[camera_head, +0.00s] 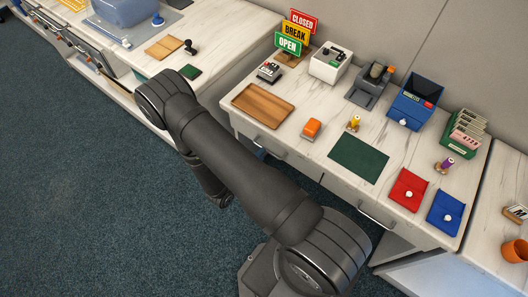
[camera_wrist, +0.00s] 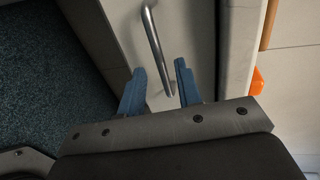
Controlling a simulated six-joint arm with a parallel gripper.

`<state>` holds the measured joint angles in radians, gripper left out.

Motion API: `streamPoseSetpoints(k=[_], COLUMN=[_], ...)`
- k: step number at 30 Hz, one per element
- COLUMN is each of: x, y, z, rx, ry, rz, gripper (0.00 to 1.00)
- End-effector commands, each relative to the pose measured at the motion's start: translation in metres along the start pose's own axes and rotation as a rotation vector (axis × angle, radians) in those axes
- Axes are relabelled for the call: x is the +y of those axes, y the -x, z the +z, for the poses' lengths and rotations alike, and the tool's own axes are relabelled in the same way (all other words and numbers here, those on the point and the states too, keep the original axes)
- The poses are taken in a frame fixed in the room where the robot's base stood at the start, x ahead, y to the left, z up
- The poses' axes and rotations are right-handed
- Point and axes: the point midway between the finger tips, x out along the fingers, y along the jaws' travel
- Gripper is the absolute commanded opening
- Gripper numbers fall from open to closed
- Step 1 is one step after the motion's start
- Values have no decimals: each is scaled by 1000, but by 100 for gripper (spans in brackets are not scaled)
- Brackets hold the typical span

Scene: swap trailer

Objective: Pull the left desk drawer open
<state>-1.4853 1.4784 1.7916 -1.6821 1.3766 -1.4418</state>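The left desk drawer (camera_wrist: 195,40) has a pale front with a metal bar handle (camera_wrist: 151,35), seen in the wrist view. In the head view the drawer handle (camera_head: 269,149) shows just right of my arm, and the drawer looks closed. My gripper (camera_wrist: 159,66) is open, with two blue fingers spread toward the drawer front. The bar runs down between the fingers in the wrist view, with a gap on each side; I cannot tell the depth. In the head view my arm hides the gripper.
The desk top carries a wooden tray (camera_head: 263,105), an orange stamp (camera_head: 312,128), a green mat (camera_head: 358,158) and several other items. A right drawer handle (camera_head: 376,218) is on the same desk. Carpet (camera_head: 90,190) in front of the desk is clear.

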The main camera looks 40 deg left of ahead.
Motion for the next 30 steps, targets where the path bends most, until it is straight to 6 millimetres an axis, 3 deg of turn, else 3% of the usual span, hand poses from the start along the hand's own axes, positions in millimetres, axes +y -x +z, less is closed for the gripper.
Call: streamPoseSetpoints(k=[9,20,25,30], x=[0,0,0,0], y=[-30,-32,-32,-32], z=[0,0,0,0], rx=[0,-1,-1,0], ry=[0,0,0,0], rz=[-1,-1,-1,-1], gripper=[31,31,0,0])
